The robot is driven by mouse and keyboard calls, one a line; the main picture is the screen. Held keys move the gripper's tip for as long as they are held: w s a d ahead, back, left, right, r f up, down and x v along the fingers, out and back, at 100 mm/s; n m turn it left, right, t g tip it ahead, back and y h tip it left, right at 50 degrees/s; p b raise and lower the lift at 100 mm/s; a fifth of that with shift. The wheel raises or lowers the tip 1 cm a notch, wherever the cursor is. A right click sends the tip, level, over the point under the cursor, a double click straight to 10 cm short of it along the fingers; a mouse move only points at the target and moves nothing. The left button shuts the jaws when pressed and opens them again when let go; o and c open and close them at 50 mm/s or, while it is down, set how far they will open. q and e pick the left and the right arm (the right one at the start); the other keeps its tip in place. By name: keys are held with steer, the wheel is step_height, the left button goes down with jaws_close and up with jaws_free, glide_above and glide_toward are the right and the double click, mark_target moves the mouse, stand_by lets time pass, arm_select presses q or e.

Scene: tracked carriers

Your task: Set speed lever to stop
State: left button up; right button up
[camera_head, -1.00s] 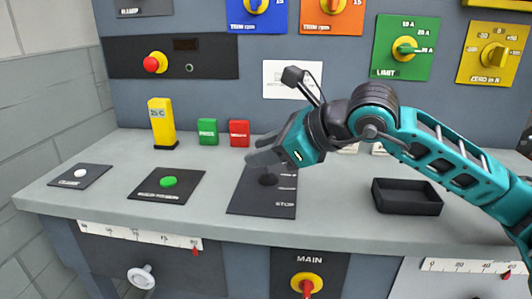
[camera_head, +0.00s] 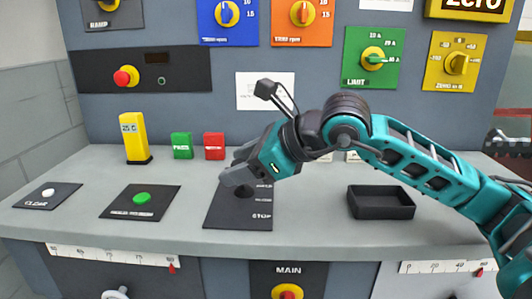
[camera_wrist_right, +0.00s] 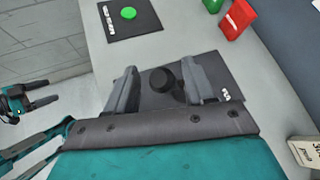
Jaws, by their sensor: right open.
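The speed lever's black knob (camera_head: 243,192) stands on a dark plate (camera_head: 222,214) on the bench, with the word STOP at the plate's near right corner. The knob is above that word, toward the middle of the plate. My right gripper (camera_head: 235,176) is open, low over the plate at the knob. In the right wrist view the knob (camera_wrist_right: 163,79) shows between the two grey fingers of my right gripper (camera_wrist_right: 158,82), with gaps beside it. My left gripper (camera_wrist_right: 22,101) shows small at the left edge of the wrist view, away from the plate; its jaws are too small to judge.
Left of the plate are a green button (camera_head: 142,198), a white button (camera_head: 48,192) and a yellow block (camera_head: 135,138). Green (camera_head: 182,145) and red (camera_head: 214,145) blocks stand behind. A black tray (camera_head: 381,204) is right. Dials line the back wall.

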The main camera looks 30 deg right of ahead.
arm_select(q)
steer(key=shift+w+d+f+b, duration=0.15)
steer(key=shift+d+f+b, duration=0.25)
steer(key=shift+f+b, duration=0.75)
arm_select(e)
steer(key=v, duration=1.2)
steer(key=shift+b, duration=0.35)
arm_select(q)
steer(key=shift+r, duration=0.3)
arm_select(e)
steer(key=shift+s+a+r, duration=0.1)
arm_select(q)
steer(key=shift+r, duration=0.1)
arm_select(e)
steer(key=shift+s, duration=0.1)
